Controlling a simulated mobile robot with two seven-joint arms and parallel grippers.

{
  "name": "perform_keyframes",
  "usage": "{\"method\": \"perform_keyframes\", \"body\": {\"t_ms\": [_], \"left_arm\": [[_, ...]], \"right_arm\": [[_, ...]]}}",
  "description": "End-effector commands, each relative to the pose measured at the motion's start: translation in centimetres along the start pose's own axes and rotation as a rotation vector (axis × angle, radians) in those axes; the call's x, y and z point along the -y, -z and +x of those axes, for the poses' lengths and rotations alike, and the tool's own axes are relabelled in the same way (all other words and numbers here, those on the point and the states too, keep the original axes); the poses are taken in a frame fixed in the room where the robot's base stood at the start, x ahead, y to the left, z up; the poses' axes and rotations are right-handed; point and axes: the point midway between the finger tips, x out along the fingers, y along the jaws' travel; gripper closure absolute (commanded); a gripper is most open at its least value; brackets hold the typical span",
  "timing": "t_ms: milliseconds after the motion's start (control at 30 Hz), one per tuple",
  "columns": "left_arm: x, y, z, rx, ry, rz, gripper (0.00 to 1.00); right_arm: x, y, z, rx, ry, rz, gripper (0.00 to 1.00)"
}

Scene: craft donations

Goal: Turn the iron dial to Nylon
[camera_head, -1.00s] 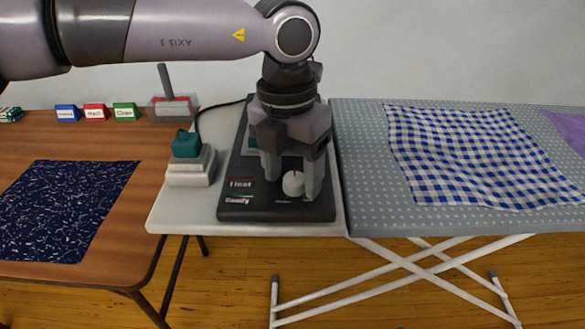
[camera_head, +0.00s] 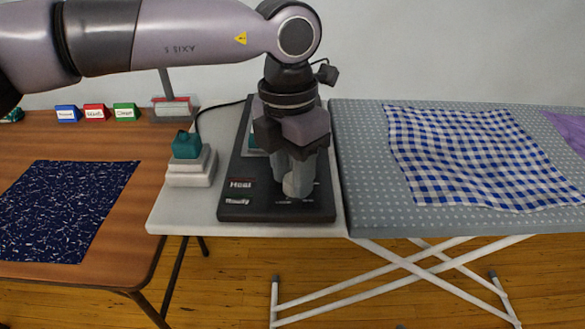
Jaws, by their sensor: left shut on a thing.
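The iron's control base is a dark panel (camera_head: 260,206) on the white stand, with small labels reading "Heat" and "Ready" on its left part. The white dial (camera_head: 291,187) sits near the panel's front right and is mostly covered by my fingers. My left gripper (camera_head: 294,183) reaches down from above and is shut on the dial. The dial's pointer and its setting marks are hidden or too small to read, so I cannot tell which fabric it points at. My right gripper does not show.
A white stand (camera_head: 165,215) carries the panel and a stepped white block (camera_head: 190,174) with a teal top. The ironing board (camera_head: 365,175) with a blue checked cloth (camera_head: 455,150) adjoins on the right. A wooden table (camera_head: 125,225) with dark blue cloth (camera_head: 65,207) is left.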

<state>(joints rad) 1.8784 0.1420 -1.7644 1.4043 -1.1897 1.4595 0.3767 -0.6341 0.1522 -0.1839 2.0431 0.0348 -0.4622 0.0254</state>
Motion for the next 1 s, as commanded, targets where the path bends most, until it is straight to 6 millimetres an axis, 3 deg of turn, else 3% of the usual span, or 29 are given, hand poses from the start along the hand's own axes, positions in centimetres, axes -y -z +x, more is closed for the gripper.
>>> {"method": "perform_keyframes", "body": {"t_ms": [600, 1000], "left_arm": [[-0.14, -0.18, -0.13, -0.033, 0.002, 0.579, 0.94], [-0.14, -0.27, -0.15, -0.049, 0.001, 0.866, 0.94]], "right_arm": [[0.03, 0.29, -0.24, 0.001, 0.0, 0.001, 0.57], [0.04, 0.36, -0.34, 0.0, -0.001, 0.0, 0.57]]}}
